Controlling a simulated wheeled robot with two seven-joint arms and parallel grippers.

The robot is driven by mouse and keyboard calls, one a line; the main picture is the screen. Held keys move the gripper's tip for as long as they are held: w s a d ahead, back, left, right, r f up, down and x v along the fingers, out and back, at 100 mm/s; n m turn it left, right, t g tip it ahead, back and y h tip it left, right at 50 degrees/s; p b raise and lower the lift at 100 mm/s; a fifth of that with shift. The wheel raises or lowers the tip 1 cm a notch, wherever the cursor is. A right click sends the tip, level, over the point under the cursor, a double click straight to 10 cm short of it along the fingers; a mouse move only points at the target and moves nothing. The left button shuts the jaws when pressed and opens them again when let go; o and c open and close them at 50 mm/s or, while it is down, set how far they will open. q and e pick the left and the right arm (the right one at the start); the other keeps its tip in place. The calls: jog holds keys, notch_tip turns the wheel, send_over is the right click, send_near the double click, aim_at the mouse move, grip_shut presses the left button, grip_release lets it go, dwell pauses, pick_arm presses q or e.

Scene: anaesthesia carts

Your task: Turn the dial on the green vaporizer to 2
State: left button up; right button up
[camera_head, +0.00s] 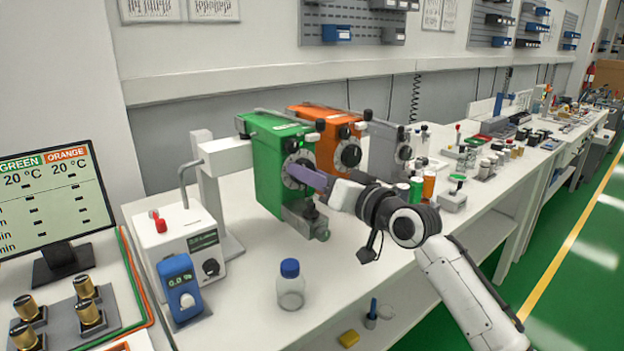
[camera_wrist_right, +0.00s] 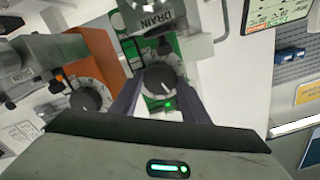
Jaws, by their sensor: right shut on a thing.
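The green vaporizer (camera_head: 268,165) stands on the white bench, hung on a grey mount. Its black dial (camera_head: 292,172) with a pale graduated ring faces right. My right gripper (camera_head: 308,177) reaches in from the right, its purple fingers at this dial and hiding part of it. In the wrist view the dial (camera_wrist_right: 160,82) sits between the two dark fingers of my right gripper (camera_wrist_right: 158,98), which is shut on it. A white mark shows on the dial face, but the scale numbers are too small to read. My left gripper is not in view.
An orange vaporizer (camera_head: 327,138) and a grey one (camera_head: 385,150) stand close behind the green one. A clear bottle with blue cap (camera_head: 290,285), a blue meter (camera_head: 180,287) and a white box (camera_head: 178,243) stand in front. A monitor (camera_head: 52,205) is at left.

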jog(key=n, duration=0.5)
jog(key=shift+h, duration=0.3)
jog(key=n+p, duration=0.1)
jog(key=n, duration=0.3)
jog(key=shift+a+n+t, duration=0.1)
jog(key=shift+n+t, duration=0.2)
jog(key=shift+n, duration=0.1)
jog(key=shift+f, duration=0.1)
jog(key=o, duration=0.8)
jog(key=shift+s, duration=0.1)
jog(key=b+v, duration=0.1)
jog(key=v, duration=0.9)
jog(key=shift+s, duration=0.2)
